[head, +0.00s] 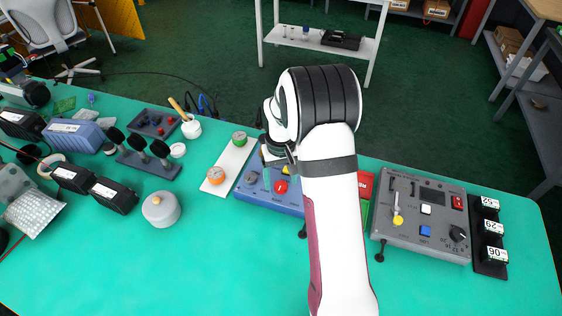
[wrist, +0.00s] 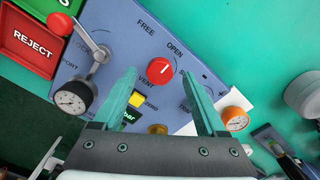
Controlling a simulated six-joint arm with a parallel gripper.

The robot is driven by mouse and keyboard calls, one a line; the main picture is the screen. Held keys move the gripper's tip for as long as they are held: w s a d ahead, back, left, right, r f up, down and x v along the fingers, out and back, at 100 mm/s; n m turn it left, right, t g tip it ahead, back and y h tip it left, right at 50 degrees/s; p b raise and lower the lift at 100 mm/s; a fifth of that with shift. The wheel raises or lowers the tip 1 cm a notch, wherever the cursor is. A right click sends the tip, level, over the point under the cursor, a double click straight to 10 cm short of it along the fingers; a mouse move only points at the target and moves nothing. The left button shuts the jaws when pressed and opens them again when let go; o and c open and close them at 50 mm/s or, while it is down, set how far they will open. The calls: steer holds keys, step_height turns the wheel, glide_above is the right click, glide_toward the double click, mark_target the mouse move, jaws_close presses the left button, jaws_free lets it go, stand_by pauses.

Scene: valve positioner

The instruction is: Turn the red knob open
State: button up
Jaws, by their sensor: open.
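The red knob (wrist: 159,70) sits on the blue valve positioner panel (wrist: 205,75), with a short white mark on its face. The labels FREE, OPEN and VENT are printed near it; another is partly covered by a finger. In the wrist view my gripper (wrist: 160,74) is open, one teal finger on each side of the knob, with visible gaps. I cannot tell the fingertips' height above the panel. In the head view the blue panel (head: 262,205) is partly hidden by my arm, and the fingertips are not clear. A red round part (head: 281,187) shows beside my arm.
On the panel are a red-balled lever (wrist: 60,22), a gauge (wrist: 72,97) and a yellow button (wrist: 135,100). A red REJECT plate (wrist: 32,42) adjoins it. A white strip (head: 217,186) with green and orange dials lies left; a grey control box (head: 425,250) stands right. Green tabletop in front is clear.

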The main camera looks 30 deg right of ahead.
mark_target(281, 186)
step_height(281, 186, up, 14)
stand_by(0.4)
steer(key=s+a+r+m, duration=0.1)
steer(key=s+a+r, duration=0.4)
steer(key=s+a, duration=0.55)
steer(key=s+a+f+m+y, duration=0.1)
steer(key=s+a+f, duration=0.1)
steer(key=s, duration=0.7)
steer(key=s+a+f+m, duration=0.1)
steer(key=s+a, duration=0.1)
steer(key=s, duration=0.7)
steer(key=shift+a+f+m+y, duration=0.3)
steer(key=shift+a+f+y, duration=0.05)
steer(key=shift+a+y, duration=0.05)
